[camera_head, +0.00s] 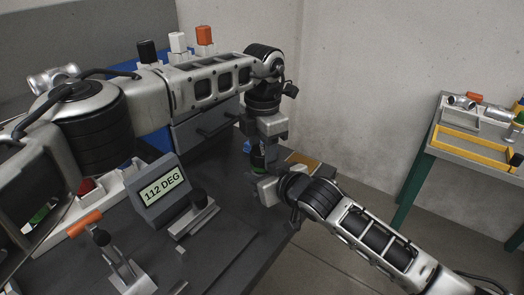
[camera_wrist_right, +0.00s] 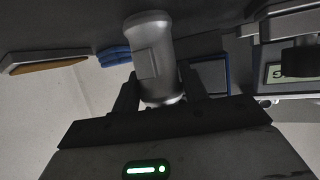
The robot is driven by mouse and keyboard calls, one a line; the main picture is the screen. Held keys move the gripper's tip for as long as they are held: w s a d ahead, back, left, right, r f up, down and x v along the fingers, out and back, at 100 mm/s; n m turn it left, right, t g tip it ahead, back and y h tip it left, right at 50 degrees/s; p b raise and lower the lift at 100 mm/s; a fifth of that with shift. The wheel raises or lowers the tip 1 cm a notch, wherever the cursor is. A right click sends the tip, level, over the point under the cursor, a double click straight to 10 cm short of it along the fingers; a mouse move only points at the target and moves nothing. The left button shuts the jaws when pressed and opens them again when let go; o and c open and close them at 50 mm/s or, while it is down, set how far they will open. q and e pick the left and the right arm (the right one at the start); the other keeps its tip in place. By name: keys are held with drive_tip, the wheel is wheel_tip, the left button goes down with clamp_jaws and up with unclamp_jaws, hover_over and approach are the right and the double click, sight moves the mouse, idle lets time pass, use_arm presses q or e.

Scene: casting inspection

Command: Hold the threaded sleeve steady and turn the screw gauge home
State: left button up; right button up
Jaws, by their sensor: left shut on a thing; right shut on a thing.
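My left gripper (camera_head: 268,128) points down beyond the dark bench's front right part. It is shut on what appears to be the screw gauge, mostly hidden by the jaws; a small dark and green patch shows just below them. My right gripper (camera_head: 266,186) comes in level from the right, directly below the left one. In the right wrist view a grey cylinder with flared ends, the threaded sleeve (camera_wrist_right: 150,45), stands between the right fingers, which are shut on it. No thread is visible. A readout (camera_head: 162,186) on the bench shows 112 DEG.
Black, white and orange-topped items (camera_head: 178,42) stand behind the left arm. A green-legged table (camera_head: 425,165) with parts stands at the right, across open floor.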

use_arm(q)
drive_tip(key=shift+w+a+f, duration=0.1)
drive_tip(key=shift+f, duration=0.5)
idle(0.7)
drive_tip(key=o, duration=0.7)
drive_tip(key=shift+o, duration=2.2)
drive_tip(key=shift+r, duration=0.15)
drive_tip(key=r+n, duration=0.1)
drive_tip(key=w+r+n, duration=0.1)
drive_tip(key=r, duration=0.1)
drive_tip(key=r+n, duration=0.2)
drive_tip(key=shift+w+a+r+t, duration=0.1)
drive_tip(key=shift+w+a+t, duration=0.2)
drive_tip(key=shift+w, duration=0.05)
drive_tip(key=r+n, duration=0.2)
drive_tip(key=n, duration=0.1)
drive_tip(key=s+r+n, duration=0.1)
drive_tip(key=n, duration=0.3)
drive_tip(key=r+n, duration=0.2)
drive_tip(key=n, duration=0.2)
drive_tip(key=shift+s+d+r, duration=0.15)
drive_tip(key=shift+d+r, duration=0.15)
drive_tip(key=shift+d, duration=0.1)
drive_tip(key=shift+s+r+n, duration=0.1)
drive_tip(key=shift+r+n, duration=0.2)
drive_tip(key=shift+n, duration=0.5)
drive_tip(key=shift+s+r+n, duration=0.1)
drive_tip(key=shift+r+n, duration=0.2)
drive_tip(key=shift+n, duration=0.5)
